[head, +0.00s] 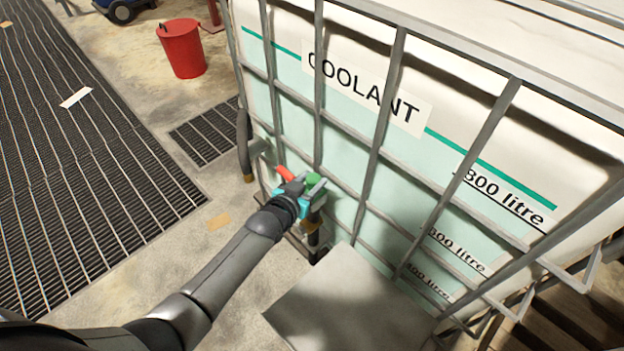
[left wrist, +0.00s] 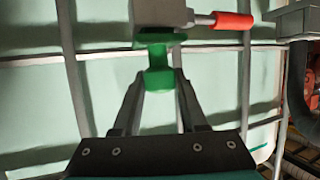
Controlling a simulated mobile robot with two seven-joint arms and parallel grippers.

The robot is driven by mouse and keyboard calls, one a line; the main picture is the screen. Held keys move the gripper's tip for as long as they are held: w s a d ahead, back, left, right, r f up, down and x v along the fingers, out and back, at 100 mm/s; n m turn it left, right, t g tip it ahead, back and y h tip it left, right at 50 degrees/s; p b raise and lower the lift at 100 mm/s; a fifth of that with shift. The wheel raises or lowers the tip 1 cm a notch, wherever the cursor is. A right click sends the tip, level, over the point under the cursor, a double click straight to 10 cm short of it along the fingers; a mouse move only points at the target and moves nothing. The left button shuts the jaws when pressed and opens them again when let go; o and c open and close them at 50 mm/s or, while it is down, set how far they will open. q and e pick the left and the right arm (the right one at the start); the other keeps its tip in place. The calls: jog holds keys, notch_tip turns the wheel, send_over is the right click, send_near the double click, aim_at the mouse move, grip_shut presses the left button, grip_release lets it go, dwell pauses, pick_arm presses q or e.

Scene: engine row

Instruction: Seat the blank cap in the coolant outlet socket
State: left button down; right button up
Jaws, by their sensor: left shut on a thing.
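My left gripper (head: 306,186) reaches in from the lower left to the front of the coolant tank. In the left wrist view its fingers (left wrist: 158,88) are shut on a green part, which I take for the blank cap (left wrist: 158,80). The cap's wider end meets or nearly meets the underside of a grey valve body (left wrist: 160,12) with a red handle (left wrist: 233,21). The green also shows at the gripper in the head view (head: 314,180). The socket opening is hidden, so I cannot tell how far the cap is in. My right gripper is not in view.
The white coolant tank (head: 350,160) in its grey bar cage fills the right side. The red handle (head: 284,173) and a dark pipe (head: 243,140) are close left of my gripper. A grey slab (head: 335,300) lies below. A red bucket (head: 183,48) stands farther off.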

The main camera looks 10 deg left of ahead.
pick_arm(q)
jog(key=shift+f, duration=0.1)
dwell(0.3)
jog(key=shift+c, duration=1.8)
grip_release()
jog(key=p+v, duration=0.5)
jog(key=v, duration=1)
